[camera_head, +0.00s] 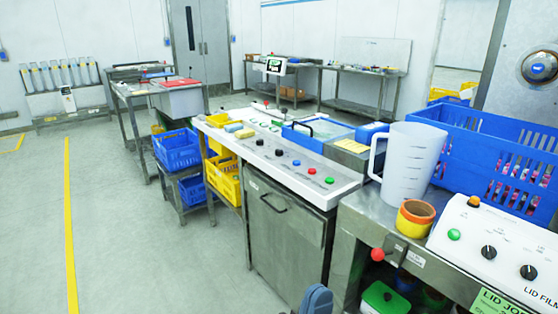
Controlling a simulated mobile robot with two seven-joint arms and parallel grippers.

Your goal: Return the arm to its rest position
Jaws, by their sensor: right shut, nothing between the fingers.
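My right gripper (316,299) shows only as a small blue-grey piece at the bottom edge, right of the middle. It is shut with nothing held. It appears in front of the lower part of the steel cabinet (284,240), and the gap between them cannot be judged. The rest of my right arm is below the picture. My left gripper and left arm are out of view.
A control panel (310,186) tops the cabinet. On the right bench stand a clear measuring jug (408,165), an orange-yellow cup (415,219), a blue crate (470,147) and a white control box (500,245). A red knob (377,255) juts from the bench front. Floor at left is clear.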

